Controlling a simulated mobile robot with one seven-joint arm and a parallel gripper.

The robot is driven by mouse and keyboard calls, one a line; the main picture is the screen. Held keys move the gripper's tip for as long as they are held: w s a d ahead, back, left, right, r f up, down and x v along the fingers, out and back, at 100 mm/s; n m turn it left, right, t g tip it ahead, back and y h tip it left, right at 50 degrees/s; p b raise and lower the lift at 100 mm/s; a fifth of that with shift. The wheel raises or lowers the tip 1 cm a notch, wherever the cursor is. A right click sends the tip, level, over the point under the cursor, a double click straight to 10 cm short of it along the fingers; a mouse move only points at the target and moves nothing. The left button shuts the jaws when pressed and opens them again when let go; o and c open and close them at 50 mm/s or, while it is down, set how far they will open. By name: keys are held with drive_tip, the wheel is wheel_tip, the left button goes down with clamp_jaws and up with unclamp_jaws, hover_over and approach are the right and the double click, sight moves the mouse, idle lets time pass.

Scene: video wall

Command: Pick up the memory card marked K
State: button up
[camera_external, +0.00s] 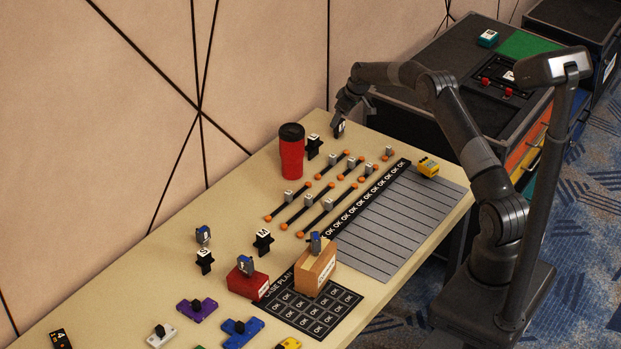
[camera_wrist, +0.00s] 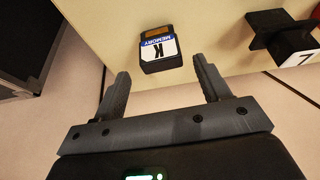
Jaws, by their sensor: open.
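The memory card marked K (camera_wrist: 158,50) shows in the wrist view, with a white and blue MEMORY label and a brown patch on top. It is by the table's edge, beyond and between my fingertips, and I see no contact. In the external view the card (camera_external: 340,129) is a small dark shape just under my gripper (camera_external: 341,117). My gripper (camera_wrist: 161,72) is open and empty, with one finger to each side of the card's line.
A black star-shaped stand marked L (camera_external: 313,147) is close by, and it also shows in the wrist view (camera_wrist: 285,42). A red tumbler (camera_external: 291,158) stands to the left. Slider tracks (camera_external: 331,168) and a yellow block (camera_external: 428,168) lie nearer the front. Dark cases (camera_external: 440,85) stand behind.

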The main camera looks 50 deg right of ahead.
sight(337, 127)
drive_tip(key=x, duration=0.5)
drive_tip(key=shift+s+a+f, duration=0.15)
drive_tip(key=shift+s, duration=0.15)
drive_tip(key=c, duration=1.1)
